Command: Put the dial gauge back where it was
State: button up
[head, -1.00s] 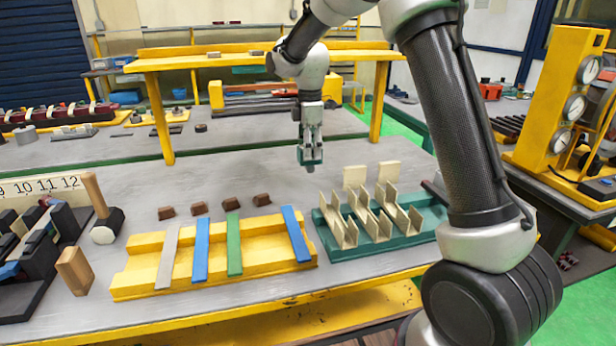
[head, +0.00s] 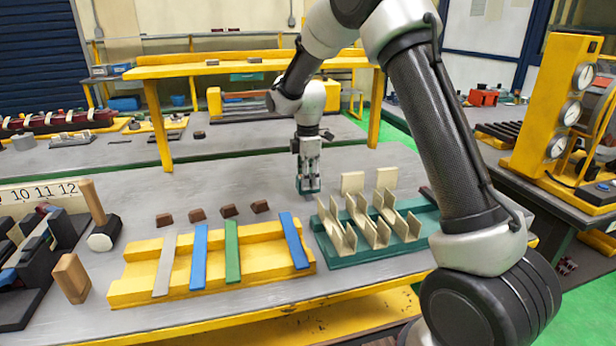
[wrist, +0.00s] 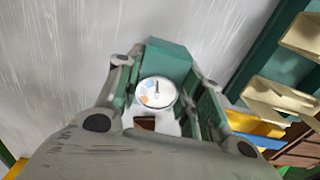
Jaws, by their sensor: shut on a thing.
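The dial gauge (wrist: 157,91) has a round white face with coloured segments and a green body. In the wrist view it sits between the fingers of my gripper (wrist: 166,100), which is shut on it. In the head view my gripper (head: 308,172) points down at the grey workbench, behind the yellow fixture and left of the green rack. The green lower part of the gauge (head: 309,187) shows just at or above the bench top; I cannot tell whether it touches.
The yellow fixture (head: 130,283) with coloured strips stands in front, with several brown blocks behind it. The green rack (head: 345,259) with cream channels is close on the right. A mallet (head: 101,236) stands at left. A yellow shelf frame (head: 160,70) spans the back.

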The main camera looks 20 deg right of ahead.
jog(key=shift+f, duration=0.25)
jog(key=o, duration=1)
notch_tip(320, 180, up, 13)
jog(key=s+d+r+m+t, duration=0.1)
jog(key=s+d+r+m, duration=0.35)
jog(key=s+r, duration=0.2)
jog(key=s+d+m+t, duration=0.1)
jog(key=s+d+m, duration=0.2)
jog(key=s, duration=0.6)
jog(key=s+d+m+t, duration=0.1)
jog(key=s+d+m, duration=0.3)
jog(key=s, duration=0.6)
jog(key=s+d+f+m+t, duration=0.1)
jog(key=s+d+m, duration=0.2)
jog(key=s+m, duration=0.3)
jog(key=shift+s+d+m, duration=0.2)
jog(key=shift+s+m, duration=0.05)
jog(key=shift+s, duration=2)
